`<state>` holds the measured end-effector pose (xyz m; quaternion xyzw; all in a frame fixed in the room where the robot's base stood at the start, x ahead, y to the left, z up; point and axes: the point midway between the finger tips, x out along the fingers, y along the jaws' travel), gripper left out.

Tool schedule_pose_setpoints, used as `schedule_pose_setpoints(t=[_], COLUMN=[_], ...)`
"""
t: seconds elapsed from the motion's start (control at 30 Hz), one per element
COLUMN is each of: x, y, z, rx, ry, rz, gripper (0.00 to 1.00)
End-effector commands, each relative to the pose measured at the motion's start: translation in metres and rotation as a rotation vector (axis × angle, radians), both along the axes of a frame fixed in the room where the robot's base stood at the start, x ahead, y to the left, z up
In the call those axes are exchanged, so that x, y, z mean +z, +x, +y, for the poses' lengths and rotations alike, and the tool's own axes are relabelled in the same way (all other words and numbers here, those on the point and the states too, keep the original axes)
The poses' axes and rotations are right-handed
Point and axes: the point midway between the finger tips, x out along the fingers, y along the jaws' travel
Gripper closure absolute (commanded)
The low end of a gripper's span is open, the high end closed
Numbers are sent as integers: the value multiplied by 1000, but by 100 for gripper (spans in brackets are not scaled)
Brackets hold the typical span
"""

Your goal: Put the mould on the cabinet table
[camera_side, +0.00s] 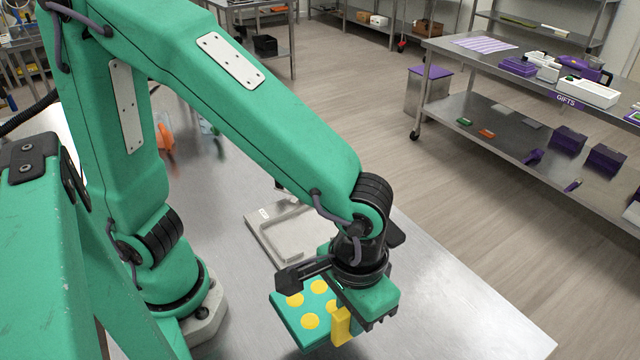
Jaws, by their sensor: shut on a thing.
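The mould (289,312) is a flat teal-green block with several round yellow cavities or pieces on its top. It shows at the bottom centre of the side view. My gripper (340,318) is shut on the mould at its right side, with a yellow part between jaw and mould. The gripper's body hides the mould's right end. The mould appears to be held above the metal table (450,315); the exact gap is hard to tell. I cannot tell which surface is the cabinet table.
A pale grey metal plate or fixture (268,240) lies on the table just behind my gripper. An orange object (164,136) stands farther back, partly hidden by my arm. A steel bench (480,66) marked GIFTS stands across the floor. The table's right front is clear.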

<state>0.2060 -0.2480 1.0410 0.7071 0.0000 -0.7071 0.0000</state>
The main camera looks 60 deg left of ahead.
Motion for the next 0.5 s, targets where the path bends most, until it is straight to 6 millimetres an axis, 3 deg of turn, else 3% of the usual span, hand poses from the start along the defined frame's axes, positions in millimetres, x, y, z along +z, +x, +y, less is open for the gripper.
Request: schedule_pose_setpoints(t=[0.5], x=[-48], y=[72], z=[34], rx=[5], ry=[1], rz=[2], gripper=[100])
